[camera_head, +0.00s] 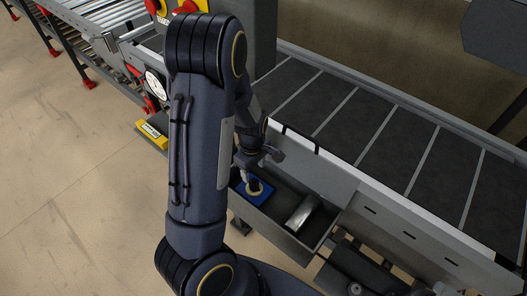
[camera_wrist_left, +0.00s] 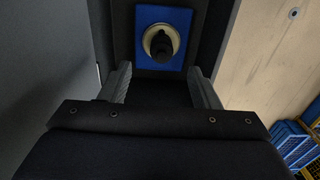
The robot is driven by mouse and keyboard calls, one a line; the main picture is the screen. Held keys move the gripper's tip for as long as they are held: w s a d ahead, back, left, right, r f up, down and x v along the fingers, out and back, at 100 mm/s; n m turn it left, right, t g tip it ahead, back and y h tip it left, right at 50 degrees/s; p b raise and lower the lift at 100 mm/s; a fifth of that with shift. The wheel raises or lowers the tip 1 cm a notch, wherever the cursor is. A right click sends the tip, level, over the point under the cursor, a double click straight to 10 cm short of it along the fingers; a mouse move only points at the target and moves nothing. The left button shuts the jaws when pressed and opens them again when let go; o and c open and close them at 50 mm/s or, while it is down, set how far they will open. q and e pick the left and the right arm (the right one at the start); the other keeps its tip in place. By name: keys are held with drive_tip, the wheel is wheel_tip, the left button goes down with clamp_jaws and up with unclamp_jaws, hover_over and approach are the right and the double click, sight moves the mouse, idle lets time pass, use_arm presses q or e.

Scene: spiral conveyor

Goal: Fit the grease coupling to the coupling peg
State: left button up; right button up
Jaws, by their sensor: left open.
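My left gripper (camera_head: 258,167) is open and empty above the left end of a dark tray on the conveyor's side. In the left wrist view, its two fingers (camera_wrist_left: 160,85) are spread apart, with nothing between them. Ahead of the fingertips is a blue plate (camera_wrist_left: 147,16) with a pale brass ring (camera_wrist_left: 147,39) lying around a dark upright peg-like piece (camera_wrist_left: 161,46). The blue plate (camera_head: 265,198) also shows in the head view, partly hidden by the gripper. I cannot tell for certain which pieces are the coupling and its peg. My right gripper is not in view.
A silver cylinder (camera_head: 303,214) lies in the right part of the dark tray (camera_head: 276,225). The conveyor belt (camera_head: 370,124) and its side rail run behind. A yellow block (camera_head: 152,133) and a round gauge (camera_head: 155,86) are at left. Blue crates (camera_wrist_left: 297,145) show in the wrist view.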

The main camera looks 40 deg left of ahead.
sight(254, 181)
use_arm(q)
wheel_tip(254, 181, down, 8)
drive_tip(key=shift+s+r, duration=0.1)
drive_tip(key=shift+r, duration=0.15)
drive_tip(key=shift+r, duration=0.1)
drive_tip(key=c, duration=1.2)
